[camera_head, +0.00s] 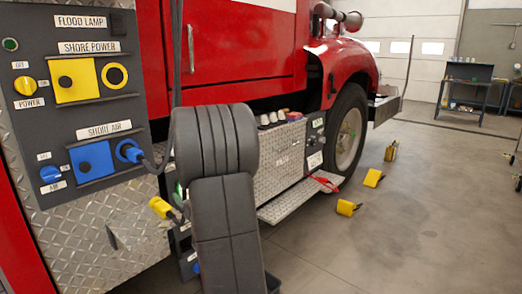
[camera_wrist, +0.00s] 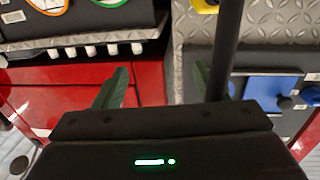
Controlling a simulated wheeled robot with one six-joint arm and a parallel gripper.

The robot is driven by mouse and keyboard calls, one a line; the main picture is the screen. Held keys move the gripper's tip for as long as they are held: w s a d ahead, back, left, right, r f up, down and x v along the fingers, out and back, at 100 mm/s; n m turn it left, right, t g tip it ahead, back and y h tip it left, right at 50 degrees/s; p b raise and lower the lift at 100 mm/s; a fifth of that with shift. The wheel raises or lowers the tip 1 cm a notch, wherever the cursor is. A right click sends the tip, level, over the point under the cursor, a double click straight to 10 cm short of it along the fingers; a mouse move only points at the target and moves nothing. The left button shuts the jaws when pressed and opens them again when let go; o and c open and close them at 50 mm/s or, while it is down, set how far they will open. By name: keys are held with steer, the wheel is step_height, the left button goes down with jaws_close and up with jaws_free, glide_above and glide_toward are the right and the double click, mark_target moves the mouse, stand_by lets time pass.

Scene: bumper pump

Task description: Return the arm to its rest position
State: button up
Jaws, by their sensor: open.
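My arm, with dark grey links, stands in front of the truck's side in the head view and hides part of it. My gripper (camera_wrist: 157,80) shows in the wrist view with two green fingers spread apart and nothing between them. Red truck bodywork lies behind the fingers. A black cable (camera_wrist: 228,45) runs upright close beside the right finger; I cannot tell whether they touch. In the head view the gripper is mostly hidden behind my arm.
The truck's control panel (camera_head: 92,100) has a yellow shore power socket (camera_head: 75,82) and a blue shore air socket (camera_head: 91,160). A yellow connector (camera_head: 161,208) hangs below. A metal step (camera_head: 300,198) juts out. Yellow chocks (camera_head: 348,208) lie near the wheel (camera_head: 347,132).

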steer(key=w+d+f+m+t+h+p, duration=0.1)
steer(key=w+d+m+t+h+p, duration=0.1)
steer(key=d+p, duration=0.6)
steer(key=shift+w+m+t+h+p, duration=0.15)
steer(key=shift+m+t+h+p, duration=0.35)
steer(key=shift+h+p, duration=0.5)
